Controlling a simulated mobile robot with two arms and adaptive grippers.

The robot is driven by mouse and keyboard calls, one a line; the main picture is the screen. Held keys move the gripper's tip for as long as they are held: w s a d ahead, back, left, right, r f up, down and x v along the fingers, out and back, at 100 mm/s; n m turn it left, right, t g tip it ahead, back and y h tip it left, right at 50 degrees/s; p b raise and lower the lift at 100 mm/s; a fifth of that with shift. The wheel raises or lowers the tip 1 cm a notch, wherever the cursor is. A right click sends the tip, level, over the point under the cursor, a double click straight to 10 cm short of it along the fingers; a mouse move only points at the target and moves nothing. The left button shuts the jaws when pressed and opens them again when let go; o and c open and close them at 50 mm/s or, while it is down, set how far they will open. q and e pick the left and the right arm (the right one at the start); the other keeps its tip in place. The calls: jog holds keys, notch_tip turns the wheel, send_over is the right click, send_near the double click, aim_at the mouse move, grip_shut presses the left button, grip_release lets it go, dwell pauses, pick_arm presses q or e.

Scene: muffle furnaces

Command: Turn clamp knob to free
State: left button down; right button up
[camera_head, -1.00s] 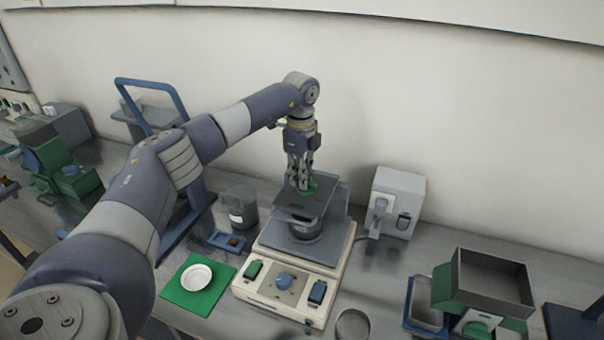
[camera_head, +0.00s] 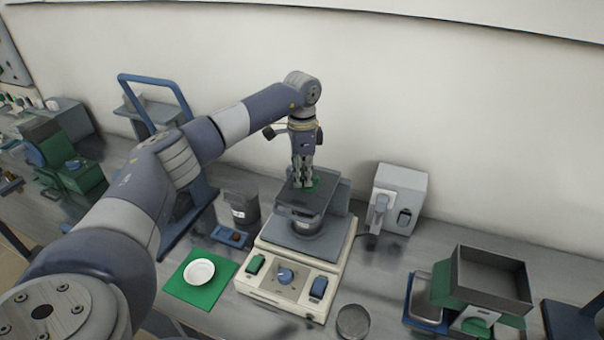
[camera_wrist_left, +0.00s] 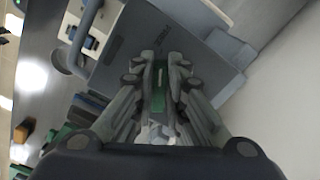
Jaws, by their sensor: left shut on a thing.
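The green clamp knob (camera_head: 309,183) sits on top of the dark clamp plate (camera_head: 292,208) of a cream-coloured bench device (camera_head: 244,284). My left gripper (camera_head: 302,184) points straight down over the plate, its fingers closed on the knob. In the left wrist view the knob (camera_wrist_left: 158,90) shows as a narrow green bar between the fingertips (camera_wrist_left: 160,85). The fingers hide part of the knob. My right gripper is not in view.
A dark jar (camera_head: 243,207) and a small blue tray (camera_head: 229,236) stand left of the device. A white dish (camera_head: 199,271) rests on a green mat (camera_head: 181,290). A grey box unit (camera_head: 402,190) stands right, and a metal tin (camera_head: 352,321) in front.

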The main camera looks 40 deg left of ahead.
aim_at(302, 178)
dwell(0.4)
pick_arm(q)
jog(key=c, duration=1.6)
grip_release()
jog(key=shift+r, duration=0.35)
notch_tip(302, 178, up, 11)
jog(key=shift+r, duration=0.2)
